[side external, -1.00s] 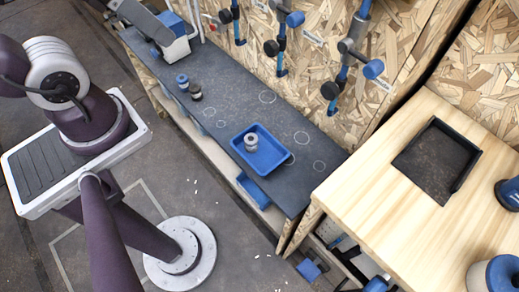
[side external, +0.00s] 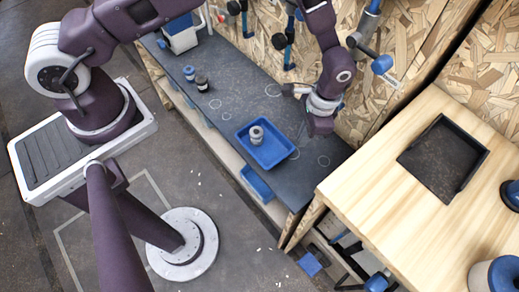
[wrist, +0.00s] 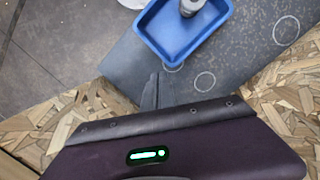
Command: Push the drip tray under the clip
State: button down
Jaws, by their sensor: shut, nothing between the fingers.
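The drip tray appears to be the blue rectangular tray (side external: 283,160) on the dark bench. It also shows in the wrist view (wrist: 163,45). A grey ringed piece (side external: 257,135) stands in it, seen partly at the top of the wrist view (wrist: 190,6). My gripper (side external: 318,133) is at the tray's right, on the wall side, apart from it. Its dark fingers (wrist: 156,80) are shut and empty in the wrist view, just short of the tray's near edge; their tips are not clear in the side view. I cannot tell which fitting is the clip.
Blue-and-black clamps (side external: 372,58) hang on the chipboard wall beside my arm. Two small cylinders (side external: 195,78) stand farther left on the bench (side external: 225,95). A wooden table (side external: 385,185) with a black tray (side external: 440,160) is at the right. The bench between cylinders and tray is clear.

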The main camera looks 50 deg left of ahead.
aim_at(257, 159)
jog(key=shift+m, duration=0.3)
jog(key=f, duration=0.2)
jog(key=d+f, duration=0.1)
jog(key=f, duration=0.1)
jog(key=shift+f, duration=0.4)
jog(key=shift+s+a+f, duration=0.1)
jog(key=shift+s+f, duration=0.05)
jog(key=shift+s, duration=0.1)
jog(key=s+a, duration=0.2)
jog(key=s, duration=0.1)
jog(key=s+a, duration=0.2)
jog(key=s, duration=0.1)
jog(key=s+a, duration=0.2)
jog(key=s, duration=0.1)
jog(key=shift+s+a, duration=0.1)
jog(key=shift+a, duration=0.25)
jog(key=shift+s+f, duration=0.1)
jog(key=shift+f, duration=0.7)
jog(key=w+d, duration=0.3)
jog(key=w, duration=0.2)
jog(key=w+d, duration=0.2)
jog(key=w, duration=0.1)
jog(key=shift+d, duration=0.35)
